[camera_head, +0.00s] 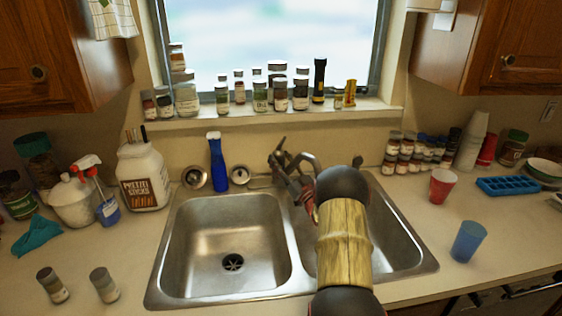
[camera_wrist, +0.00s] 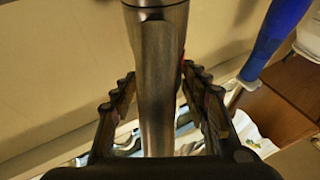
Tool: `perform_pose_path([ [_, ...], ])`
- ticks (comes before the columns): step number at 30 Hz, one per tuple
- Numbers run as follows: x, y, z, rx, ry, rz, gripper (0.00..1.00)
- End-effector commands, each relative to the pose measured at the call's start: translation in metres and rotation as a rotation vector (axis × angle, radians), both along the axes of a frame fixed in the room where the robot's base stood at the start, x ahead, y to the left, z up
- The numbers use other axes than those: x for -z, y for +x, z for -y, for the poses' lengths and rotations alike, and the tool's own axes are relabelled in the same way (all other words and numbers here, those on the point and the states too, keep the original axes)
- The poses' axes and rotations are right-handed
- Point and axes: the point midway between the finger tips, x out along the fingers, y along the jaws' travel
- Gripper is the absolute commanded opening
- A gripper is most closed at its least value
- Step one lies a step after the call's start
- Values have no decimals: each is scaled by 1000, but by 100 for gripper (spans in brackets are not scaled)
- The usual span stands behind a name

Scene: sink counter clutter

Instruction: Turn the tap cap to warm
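The tap (camera_wrist: 158,60) is a metal cylinder that fills the middle of the wrist view, with a joint line near its top. My gripper (camera_wrist: 158,78) is open, with one finger on each side of the tap and a visible gap on both sides. In the head view my gripper (camera_head: 281,160) is at the back of the sink, and my arm comes in from the front right. I cannot tell which way the cap is turned.
A double sink (camera_head: 225,287) lies below my arm. Jars line the window sill (camera_head: 265,115), and more jars stand right of the sink. A red cup (camera_head: 442,186) and a blue cup (camera_head: 467,242) are on the right counter.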

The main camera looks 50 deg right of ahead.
Motion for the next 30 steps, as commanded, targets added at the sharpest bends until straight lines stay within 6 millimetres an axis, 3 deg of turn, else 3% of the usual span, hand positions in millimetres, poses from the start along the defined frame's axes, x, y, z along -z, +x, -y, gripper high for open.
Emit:
perform_pose_path([
  [15,0,0,0,0,0,0,14],
  [30,1,1,-2,131,-1,-1,14],
])
